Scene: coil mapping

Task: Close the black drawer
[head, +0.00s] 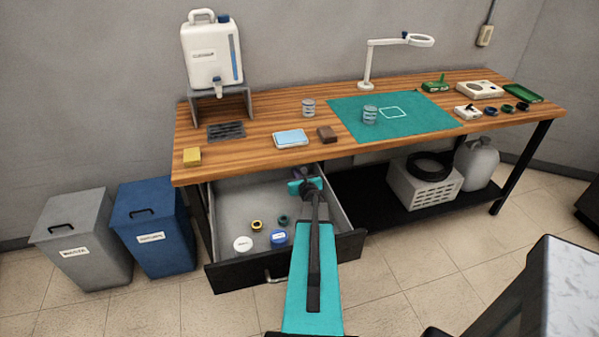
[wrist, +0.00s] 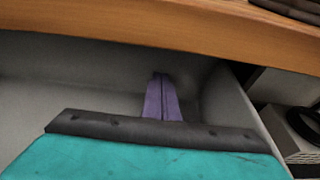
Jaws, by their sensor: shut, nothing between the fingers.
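The black drawer (head: 235,274) is pulled out under the left half of the wooden table. Its dark front and metal handle (head: 276,277) face the floor in front, and its grey inside is exposed. My gripper (head: 306,186) is over the back right part of the open drawer, just below the table's front edge, and my arm passes over the drawer front. In the wrist view the purple fingers (wrist: 161,78) are together and empty, against the grey drawer interior (wrist: 70,75). I cannot tell whether they touch the drawer.
A white lid (head: 243,244), a blue-lidded item (head: 278,237) and small rings lie in the drawer. The table (head: 250,150) overhangs my gripper. A blue bin (head: 152,228) and a grey bin (head: 80,240) stand left. A lower shelf with a white crate (head: 422,190) is right.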

